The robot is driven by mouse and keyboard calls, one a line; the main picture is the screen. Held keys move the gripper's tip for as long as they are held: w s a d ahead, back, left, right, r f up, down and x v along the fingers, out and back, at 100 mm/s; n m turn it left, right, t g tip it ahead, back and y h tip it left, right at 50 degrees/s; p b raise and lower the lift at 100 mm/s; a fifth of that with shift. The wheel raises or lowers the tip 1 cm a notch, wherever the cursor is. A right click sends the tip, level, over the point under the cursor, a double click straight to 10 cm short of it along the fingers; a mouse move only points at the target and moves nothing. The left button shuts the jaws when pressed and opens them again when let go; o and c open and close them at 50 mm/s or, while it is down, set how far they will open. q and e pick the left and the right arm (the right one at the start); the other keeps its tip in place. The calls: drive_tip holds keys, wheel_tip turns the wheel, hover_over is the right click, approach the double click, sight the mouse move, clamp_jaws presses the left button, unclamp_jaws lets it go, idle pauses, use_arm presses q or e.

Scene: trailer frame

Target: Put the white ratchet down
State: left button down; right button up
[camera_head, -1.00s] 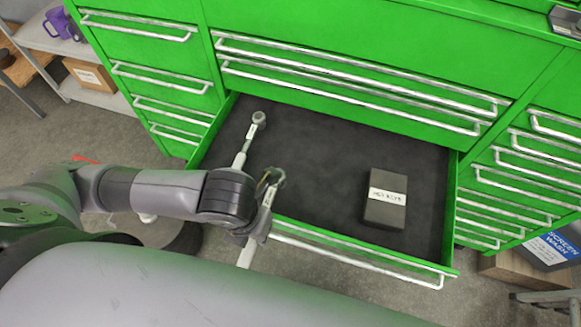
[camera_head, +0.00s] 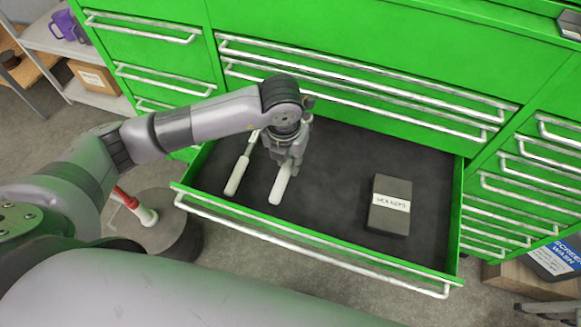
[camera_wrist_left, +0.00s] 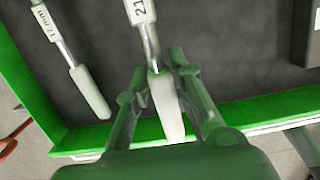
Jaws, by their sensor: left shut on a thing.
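My left gripper (camera_head: 290,158) is over the left half of the open drawer (camera_head: 330,165), shut on a white ratchet (camera_head: 281,184). The ratchet's white handle points toward the drawer front. In the left wrist view the held ratchet (camera_wrist_left: 168,108) passes between the fingers (camera_wrist_left: 160,72) and has a label starting "21". I cannot tell whether it touches the drawer floor. A second white-handled ratchet (camera_head: 238,174) lies to its left. It shows a "17 mm" label in the left wrist view (camera_wrist_left: 91,92). My right gripper is out of view.
A dark labelled box (camera_head: 390,205) lies in the right part of the drawer. Dark floor is clear between it and the held ratchet. The green front wall and rail (camera_head: 310,245) border the drawer. A red-and-white object (camera_head: 138,210) stands outside, to the left.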

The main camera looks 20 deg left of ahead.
sight(291, 178)
use_arm(q)
drive_tip(key=shift+w+f, duration=0.25)
drive_tip(key=shift+f, duration=0.25)
drive_tip(key=shift+w+f, duration=0.2)
drive_tip(key=shift+f, duration=0.3)
wheel_tip(291, 178, down, 4)
drive_tip(key=shift+f+p, duration=0.2)
drive_tip(key=shift+p, duration=0.4)
drive_tip(key=shift+w+f, duration=0.2)
drive_tip(key=shift+f, duration=0.1)
drive_tip(key=shift+f, duration=0.15)
drive_tip(key=c, duration=1.4)
unclamp_jaws()
drive_tip(key=r, duration=0.4)
drive_tip(key=s+r, duration=0.1)
drive_tip(key=r, duration=0.3)
drive_tip(key=r+b, duration=0.1)
drive_tip(key=r, duration=0.3)
drive_tip(key=shift+s+a+r, duration=0.1)
drive_tip(key=shift+s, duration=0.15)
